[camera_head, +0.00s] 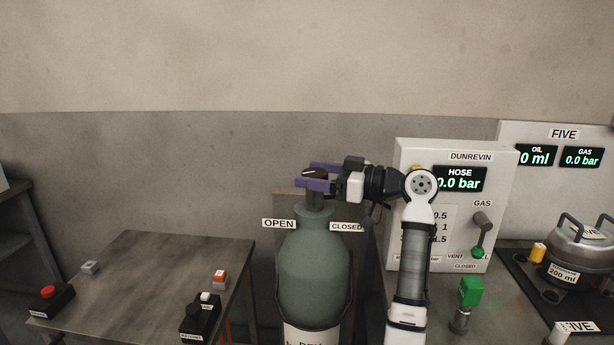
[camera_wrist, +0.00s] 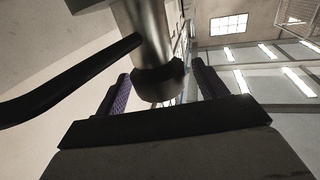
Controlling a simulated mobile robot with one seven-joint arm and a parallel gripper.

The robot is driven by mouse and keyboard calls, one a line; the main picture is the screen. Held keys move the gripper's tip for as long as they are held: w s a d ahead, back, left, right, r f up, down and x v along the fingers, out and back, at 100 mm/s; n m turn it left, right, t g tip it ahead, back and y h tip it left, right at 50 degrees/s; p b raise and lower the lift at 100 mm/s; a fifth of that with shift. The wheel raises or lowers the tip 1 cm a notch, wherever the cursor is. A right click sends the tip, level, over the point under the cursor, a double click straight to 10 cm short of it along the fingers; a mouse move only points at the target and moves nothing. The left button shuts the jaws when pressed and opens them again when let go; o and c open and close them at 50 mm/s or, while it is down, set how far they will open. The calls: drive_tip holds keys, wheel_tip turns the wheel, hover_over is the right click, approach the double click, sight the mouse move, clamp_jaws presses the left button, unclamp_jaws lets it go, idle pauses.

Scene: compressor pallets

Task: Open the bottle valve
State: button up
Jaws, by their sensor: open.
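The green gas bottle (camera_head: 313,270) stands upright in the middle of the head view. Its dark valve knob (camera_head: 315,172) sits on top of the neck, between the two purple fingers of my gripper (camera_head: 312,175). The gripper reaches in level from the right and is open around the knob. In the wrist view the dark knob (camera_wrist: 158,82) sits at the end of a metal neck, between the purple fingers of my gripper (camera_wrist: 160,88). Whether a finger touches it I cannot tell. An OPEN label (camera_head: 279,223) is left of the bottle neck, a CLOSED label (camera_head: 346,227) right.
A white gas panel (camera_head: 455,155) reading HOSE 0.0 bar, with a lever (camera_head: 482,228), stands right of my arm. A compressor (camera_head: 583,250) sits farther right. A table (camera_head: 140,275) with button boxes is at left. A dark hose (camera_wrist: 70,80) crosses the wrist view.

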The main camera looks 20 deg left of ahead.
drive_tip(key=d+b, duration=0.2)
drive_tip(key=d, duration=0.9)
drive_tip(key=shift+w+d, duration=0.2)
drive_tip(key=shift+d, duration=0.1)
